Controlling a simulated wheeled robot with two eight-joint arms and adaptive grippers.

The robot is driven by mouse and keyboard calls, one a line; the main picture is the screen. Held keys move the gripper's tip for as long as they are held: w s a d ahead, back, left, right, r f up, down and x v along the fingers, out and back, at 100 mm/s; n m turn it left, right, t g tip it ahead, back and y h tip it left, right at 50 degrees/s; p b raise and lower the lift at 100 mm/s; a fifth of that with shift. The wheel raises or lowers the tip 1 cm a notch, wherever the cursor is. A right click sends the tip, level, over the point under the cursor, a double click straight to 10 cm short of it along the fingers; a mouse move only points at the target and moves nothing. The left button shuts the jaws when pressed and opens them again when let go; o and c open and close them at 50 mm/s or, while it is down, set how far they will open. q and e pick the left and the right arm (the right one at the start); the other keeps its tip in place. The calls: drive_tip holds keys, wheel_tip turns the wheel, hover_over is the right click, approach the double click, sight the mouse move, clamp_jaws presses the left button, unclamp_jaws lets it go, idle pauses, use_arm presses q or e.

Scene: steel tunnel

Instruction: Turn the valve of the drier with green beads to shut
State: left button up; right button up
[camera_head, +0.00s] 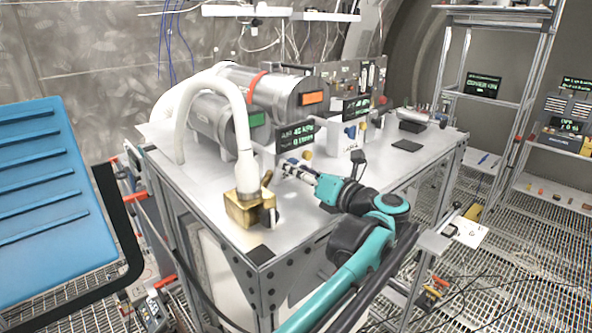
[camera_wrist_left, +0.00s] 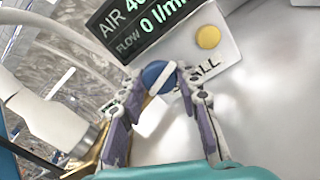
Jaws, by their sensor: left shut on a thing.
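Two grey cylindrical driers lie on the steel bench. The nearer drier (camera_head: 212,119) has a green window (camera_head: 257,119); the farther drier (camera_head: 285,90) has an orange window (camera_head: 312,98). In front of the green one, my left gripper (camera_head: 286,166) reaches a small white panel under a display. In the left wrist view, its fingers (camera_wrist_left: 160,82) are shut on a round blue knob (camera_wrist_left: 155,72) with a slanted white bar. The knob is hidden behind the gripper and display in the head view. My right gripper is not in view.
The display (camera_wrist_left: 140,28) reads AIR and FLOW 0 l/min. A yellow button (camera_wrist_left: 208,37) sits beside the knob. A brass block (camera_head: 240,212) with a white hose (camera_head: 243,125) stands left of the gripper. Another display (camera_head: 356,107) and blue knob (camera_head: 350,132) stand farther right.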

use_arm(q)
drive_tip(key=shift+r, duration=0.1)
drive_tip(key=o, duration=1.2)
drive_tip(key=shift+c, duration=0.2)
drive_tip(key=v, duration=1.2)
